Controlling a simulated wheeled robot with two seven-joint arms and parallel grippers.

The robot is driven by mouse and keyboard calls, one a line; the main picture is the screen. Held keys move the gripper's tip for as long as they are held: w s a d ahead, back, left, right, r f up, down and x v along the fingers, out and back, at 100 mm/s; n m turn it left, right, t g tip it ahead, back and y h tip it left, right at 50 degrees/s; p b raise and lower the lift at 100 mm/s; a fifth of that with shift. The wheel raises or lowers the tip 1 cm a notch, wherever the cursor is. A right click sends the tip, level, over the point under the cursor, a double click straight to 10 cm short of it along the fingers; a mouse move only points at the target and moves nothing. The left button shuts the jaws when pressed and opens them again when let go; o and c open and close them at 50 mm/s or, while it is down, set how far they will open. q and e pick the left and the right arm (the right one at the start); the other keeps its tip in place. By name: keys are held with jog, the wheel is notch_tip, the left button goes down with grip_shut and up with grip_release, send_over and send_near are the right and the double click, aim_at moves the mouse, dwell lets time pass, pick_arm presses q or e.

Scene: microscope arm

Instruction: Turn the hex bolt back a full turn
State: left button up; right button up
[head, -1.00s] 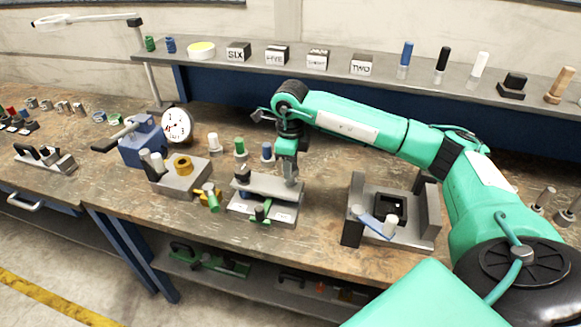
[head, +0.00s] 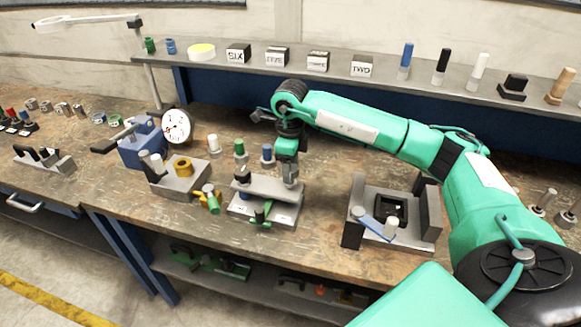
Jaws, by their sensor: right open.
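My right gripper (head: 289,176) points down over the right end of a grey two-level fixture (head: 285,210), which has a green clamp handle at its front. The fingers are small in the head view, and the gap between them is hard to see. I cannot make out a hex bolt head under or between the fingers. A brass ring-like part (head: 183,165) sits on a grey block (head: 190,182) to the left, apart from the gripper. My left gripper is not in view.
A blue vise (head: 142,146) and a white dial gauge (head: 177,126) stand at the left. A grey fixture with upright walls (head: 431,215) stands right of the gripper. Small capped pegs stand just behind the fixture.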

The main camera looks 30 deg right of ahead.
notch_tip(320, 180, up, 13)
jog(key=b, duration=0.2)
dwell(0.6)
